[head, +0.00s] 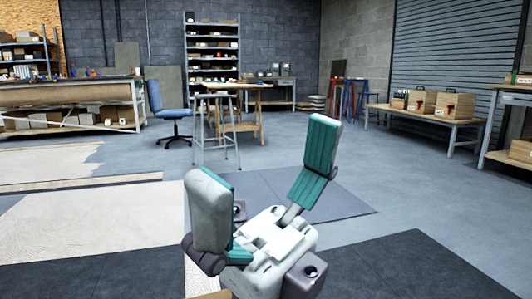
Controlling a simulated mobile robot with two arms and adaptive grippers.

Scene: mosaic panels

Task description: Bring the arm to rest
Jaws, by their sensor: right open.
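My right gripper (268,175) stands large in the lower middle of the head view. Its two teal-padded fingers are spread wide apart, with nothing between them. It is raised in front of the camera, above the floor, and hides part of the floor panels behind it. My left gripper does not show in the head view.
Pale panels (88,226) and dark mats (423,262) lie on the grey floor. A blue chair (167,112) and a stool (214,133) stand further back. A bench (426,118) with wooden boxes is at the right. Open floor lies between.

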